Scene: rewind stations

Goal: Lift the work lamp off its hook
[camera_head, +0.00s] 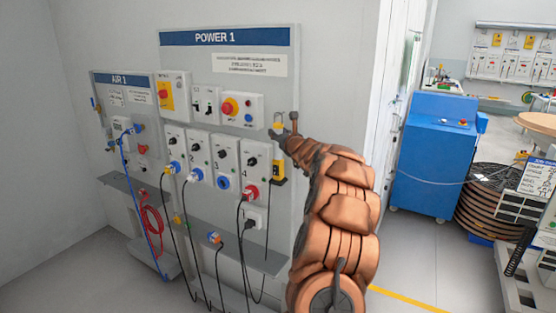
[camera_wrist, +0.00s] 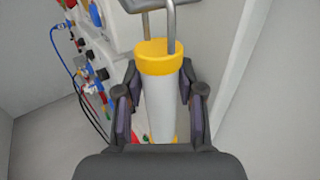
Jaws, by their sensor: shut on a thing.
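The work lamp (camera_wrist: 158,108) is a white cylinder with a yellow collar on top and more yellow low down. In the wrist view it stands between the two dark fingers of my gripper (camera_wrist: 160,98), which is shut on its body. A grey bent bar (camera_wrist: 168,6) rises from the collar and leaves the top of the picture. In the head view my gripper (camera_head: 281,137) is at the right edge of the Power 1 panel (camera_head: 225,72). It hides much of the lamp; a yellow part (camera_head: 279,170) shows below it. I cannot tell whether the lamp's weight rests on the hook.
Sockets with plugs and hanging black cables (camera_head: 205,255) fill the panel left of my gripper. A grey shelf (camera_head: 240,246) juts out below. The Air 1 panel (camera_head: 118,88) is farther left. A blue cabinet (camera_head: 432,155) stands at right, with open floor before it.

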